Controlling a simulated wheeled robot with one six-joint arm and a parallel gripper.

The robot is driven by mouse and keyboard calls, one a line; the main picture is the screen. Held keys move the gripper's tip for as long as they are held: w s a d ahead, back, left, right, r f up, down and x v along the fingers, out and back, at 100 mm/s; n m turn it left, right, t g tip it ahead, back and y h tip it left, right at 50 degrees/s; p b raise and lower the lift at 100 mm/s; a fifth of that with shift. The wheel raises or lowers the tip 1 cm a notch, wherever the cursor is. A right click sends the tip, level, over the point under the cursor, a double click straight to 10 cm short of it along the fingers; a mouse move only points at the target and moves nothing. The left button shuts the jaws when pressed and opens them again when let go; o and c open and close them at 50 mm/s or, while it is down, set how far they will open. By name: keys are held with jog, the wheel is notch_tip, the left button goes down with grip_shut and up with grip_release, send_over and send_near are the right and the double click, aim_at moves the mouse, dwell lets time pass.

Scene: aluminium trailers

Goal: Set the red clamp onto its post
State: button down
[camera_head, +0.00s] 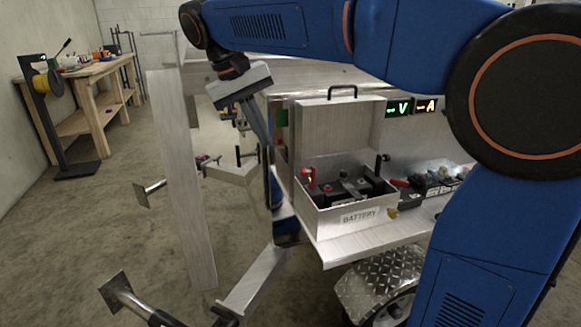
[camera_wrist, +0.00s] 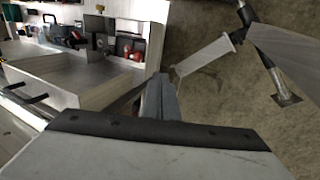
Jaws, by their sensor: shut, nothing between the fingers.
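The open metal box labelled BATTERY (camera_head: 345,218) stands on the trailer's side shelf, with its lid raised behind it. A dark battery (camera_head: 352,190) sits inside it. The red clamp (camera_head: 308,178) shows at the box's left side, near the inner edge; what it rests on is too small to tell. A small red spot on the battery may be the post. My gripper (camera_head: 262,135) hangs to the left of the box, apart from the clamp, fingers down. In the wrist view my gripper (camera_wrist: 160,88) is shut and empty.
A black clamp (camera_head: 381,163) is at the box's right side. Lit V and A meters (camera_head: 411,107) are behind the shelf. A metal frame post (camera_head: 180,180) and couplings stand left of my gripper. A wooden workbench (camera_head: 95,95) is far left, across open floor.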

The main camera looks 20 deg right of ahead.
jog(key=shift+w+a+r, duration=0.1)
jog(key=shift+a, duration=0.1)
dwell(0.3)
jog(key=d+f, duration=0.7)
jog(key=f, duration=0.2)
jog(key=shift+d+f, duration=0.25)
jog(key=shift+d, duration=0.05)
dwell(0.3)
